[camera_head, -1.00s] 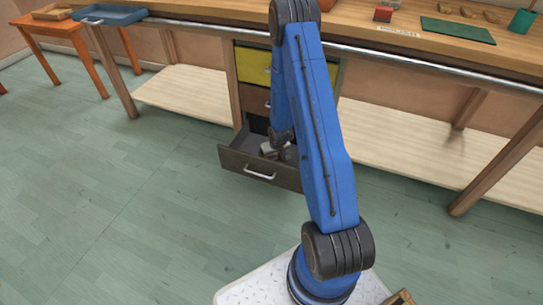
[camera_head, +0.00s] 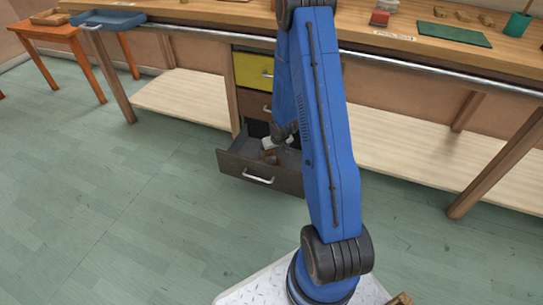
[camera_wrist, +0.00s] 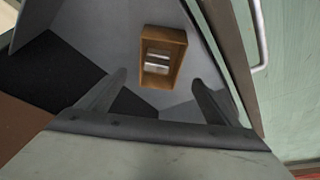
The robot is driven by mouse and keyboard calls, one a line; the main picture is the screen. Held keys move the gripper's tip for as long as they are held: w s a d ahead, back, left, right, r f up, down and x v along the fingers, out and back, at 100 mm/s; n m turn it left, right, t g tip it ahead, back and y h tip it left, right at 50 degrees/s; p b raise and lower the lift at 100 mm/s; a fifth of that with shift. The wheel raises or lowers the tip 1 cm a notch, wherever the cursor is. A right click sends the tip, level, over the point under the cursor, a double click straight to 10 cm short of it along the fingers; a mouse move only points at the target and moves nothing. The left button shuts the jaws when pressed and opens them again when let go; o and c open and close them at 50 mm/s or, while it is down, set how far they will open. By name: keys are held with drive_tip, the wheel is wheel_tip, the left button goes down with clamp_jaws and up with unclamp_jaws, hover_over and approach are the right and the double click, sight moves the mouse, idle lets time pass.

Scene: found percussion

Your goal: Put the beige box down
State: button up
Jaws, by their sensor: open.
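A tan-brown box (camera_wrist: 178,70), which I take for the beige box, lies in the open bottom drawer (camera_head: 247,171). In the wrist view its open face shows pale bars inside, and it rests on the grey drawer floor. My gripper (camera_wrist: 158,76) is open, with one finger on either side of the box in the picture and a visible gap to each. The fingers look apart from it; their height above it is hard to tell. In the head view the box (camera_head: 270,158) shows small and brownish just below my gripper, partly hidden by my arm.
A yellow drawer (camera_head: 250,70) and a brown drawer (camera_head: 249,104) above are shut. The workbench (camera_head: 360,22) overhangs, holding a green mat (camera_head: 452,33), a red block (camera_head: 380,18) and a green cup (camera_head: 518,24). A blue tray (camera_head: 108,19) is at left. The floor ahead is clear.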

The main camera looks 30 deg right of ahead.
drive_tip(key=s+a+r, duration=0.2)
drive_tip(key=s+r, duration=0.1)
drive_tip(key=r, duration=0.7)
drive_tip(key=s+a+r+h, duration=0.1)
drive_tip(key=s+a+r, duration=0.2)
drive_tip(key=r, duration=0.6)
drive_tip(key=s+a+r, duration=0.2)
drive_tip(key=s+r, duration=0.2)
drive_tip(key=r, duration=0.6)
drive_tip(key=s+a+r, duration=0.3)
drive_tip(key=s+r, duration=0.2)
drive_tip(key=s, duration=0.3)
drive_tip(key=s+a+r+n+y, duration=0.1)
drive_tip(key=s+a+r, duration=0.3)
drive_tip(key=s, duration=0.5)
drive_tip(key=s+a+r, duration=0.3)
drive_tip(key=s+r, duration=0.3)
drive_tip(key=s, duration=0.3)
drive_tip(key=shift+a+y, duration=0.3)
drive_tip(key=shift+c, duration=0.7)
